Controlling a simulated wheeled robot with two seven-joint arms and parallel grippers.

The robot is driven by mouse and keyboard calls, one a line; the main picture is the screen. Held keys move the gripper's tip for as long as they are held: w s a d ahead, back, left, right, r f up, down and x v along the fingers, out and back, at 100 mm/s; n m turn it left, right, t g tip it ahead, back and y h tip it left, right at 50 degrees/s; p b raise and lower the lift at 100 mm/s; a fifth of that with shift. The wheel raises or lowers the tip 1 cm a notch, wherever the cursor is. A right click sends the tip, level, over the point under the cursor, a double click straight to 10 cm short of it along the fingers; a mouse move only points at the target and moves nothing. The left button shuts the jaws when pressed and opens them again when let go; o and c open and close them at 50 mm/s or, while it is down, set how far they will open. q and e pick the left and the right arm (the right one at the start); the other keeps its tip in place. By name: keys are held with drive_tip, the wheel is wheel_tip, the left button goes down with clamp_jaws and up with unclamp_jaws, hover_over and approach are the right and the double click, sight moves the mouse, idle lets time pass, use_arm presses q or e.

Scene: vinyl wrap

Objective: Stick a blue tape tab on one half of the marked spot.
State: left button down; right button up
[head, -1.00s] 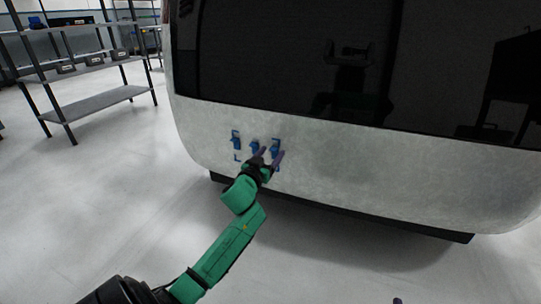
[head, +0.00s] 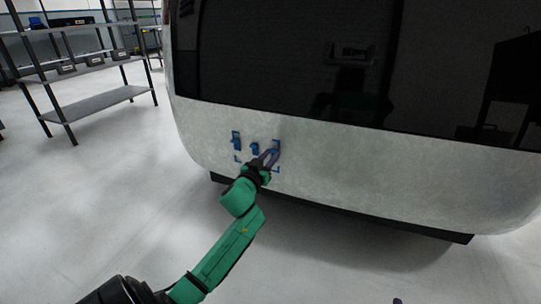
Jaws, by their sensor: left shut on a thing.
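The marked spot is a square of blue corner marks (head: 237,158) on the pale lower panel of a large vehicle-like body. One blue tape tab (head: 236,142) is at its left side and a smaller blue piece (head: 255,148) is near the middle. Another blue tape tab (head: 276,144) is at the right side, partly hidden by my left gripper (head: 270,155). The left gripper's purple fingers are closed together on this right tab, at the panel. A small dark purple tip (head: 397,301) at the bottom edge looks like my right gripper; its jaws cannot be made out.
The pale panel (head: 400,175) is bare to the right of the marks, below a dark glossy window (head: 300,60). A dark strip (head: 350,212) runs under the body. A metal shelf (head: 95,102) stands at the left. The floor around is clear.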

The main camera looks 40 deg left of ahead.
use_arm(q)
drive_tip(key=shift+s+d, duration=0.1)
drive_tip(key=shift+s, duration=0.25)
drive_tip(key=shift+p+v, duration=0.8)
drive_tip(key=shift+v, duration=0.2)
drive_tip(key=shift+p+v, duration=1.05)
drive_tip(key=shift+v, duration=1.45)
